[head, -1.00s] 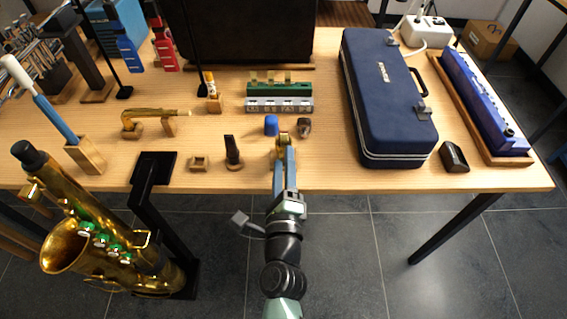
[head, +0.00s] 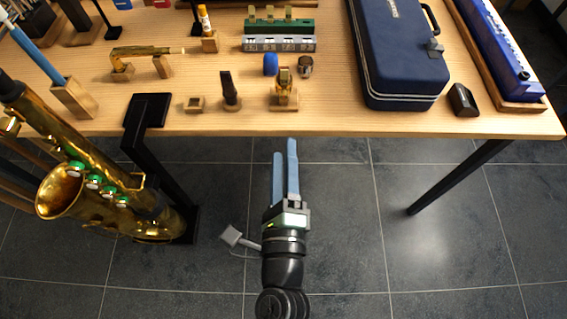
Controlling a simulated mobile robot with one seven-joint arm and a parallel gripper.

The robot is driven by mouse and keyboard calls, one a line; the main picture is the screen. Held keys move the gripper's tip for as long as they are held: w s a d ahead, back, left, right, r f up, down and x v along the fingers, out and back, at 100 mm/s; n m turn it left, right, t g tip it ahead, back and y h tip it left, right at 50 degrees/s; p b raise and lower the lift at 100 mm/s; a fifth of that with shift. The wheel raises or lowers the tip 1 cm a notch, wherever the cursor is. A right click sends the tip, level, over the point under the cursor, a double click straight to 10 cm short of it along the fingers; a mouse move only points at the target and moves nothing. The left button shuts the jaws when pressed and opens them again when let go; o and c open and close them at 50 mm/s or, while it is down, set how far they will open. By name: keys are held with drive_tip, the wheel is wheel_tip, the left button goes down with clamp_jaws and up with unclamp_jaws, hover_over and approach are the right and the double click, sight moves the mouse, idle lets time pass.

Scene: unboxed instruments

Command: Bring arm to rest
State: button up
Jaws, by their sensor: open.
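My gripper (head: 284,150) is in the head view, below the table's front edge in the picture and over the dark floor. Its two blue fingers are parallel with a narrow gap between them, and nothing is held. The wooden table (head: 340,118) lies just beyond the fingertips. A small brass piece on a wooden block (head: 284,98) stands near the front edge, straight ahead of the fingers and apart from them.
A blue cap (head: 270,64) and a dark round piece (head: 305,67) stand behind the brass piece. A navy case (head: 400,55) lies at the right. A brass saxophone (head: 95,185) stands at the left. Tiled floor (head: 350,240) right of my arm is clear.

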drive_tip(key=shift+s, duration=0.4)
drive_tip(key=shift+w+r, duration=0.1)
